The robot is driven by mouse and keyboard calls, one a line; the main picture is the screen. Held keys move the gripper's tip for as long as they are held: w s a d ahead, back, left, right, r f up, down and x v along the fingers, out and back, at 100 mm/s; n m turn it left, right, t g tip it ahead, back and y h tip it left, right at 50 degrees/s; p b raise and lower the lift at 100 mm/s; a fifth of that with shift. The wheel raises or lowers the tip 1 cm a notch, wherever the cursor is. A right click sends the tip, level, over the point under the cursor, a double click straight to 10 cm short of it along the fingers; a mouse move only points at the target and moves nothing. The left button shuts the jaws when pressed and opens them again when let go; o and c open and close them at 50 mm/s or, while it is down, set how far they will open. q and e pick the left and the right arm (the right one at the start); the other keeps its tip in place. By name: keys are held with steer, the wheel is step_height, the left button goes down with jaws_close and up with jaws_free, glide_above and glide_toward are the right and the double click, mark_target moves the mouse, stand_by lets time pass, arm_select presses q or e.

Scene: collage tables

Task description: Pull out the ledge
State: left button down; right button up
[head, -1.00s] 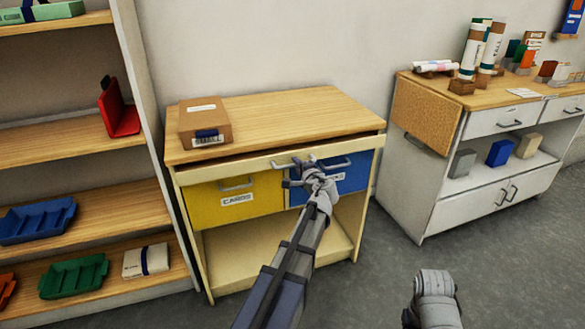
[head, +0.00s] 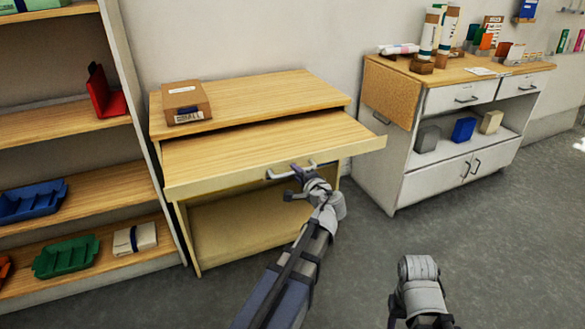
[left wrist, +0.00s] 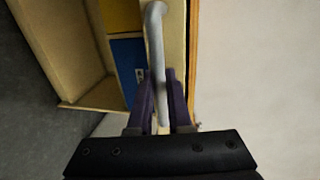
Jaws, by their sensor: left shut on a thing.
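The ledge (head: 255,158) is a flat wooden pull-out board under the cabinet's top (head: 250,100). It stands well out from the cabinet toward me. Its cream front edge carries a grey bar handle (head: 279,175). My left gripper (head: 301,176) is at this handle. In the left wrist view, the purple fingers (left wrist: 161,105) are shut on the handle bar (left wrist: 156,50). The ledge hides most of the yellow and blue drawers below, which show in part in the left wrist view. My right arm shows at the lower right, but its fingers cannot be made out.
A small cardboard box (head: 186,102) sits on the cabinet top, behind the ledge. A shelf unit with trays (head: 66,257) stands at the left. A white cabinet (head: 425,165) with a cork flap stands at the right. The grey floor between is clear.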

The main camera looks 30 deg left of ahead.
arm_select(q)
steer(key=shift+s+d, duration=0.25)
steer(key=shift+d, duration=0.05)
steer(key=c, duration=0.8)
jaws_free()
steer(key=shift+c, duration=0.2)
steer(key=p+v, duration=0.1)
steer(key=v, duration=0.6)
steer(key=shift+s+d+p, duration=0.2)
steer(key=shift+d+p, duration=0.1)
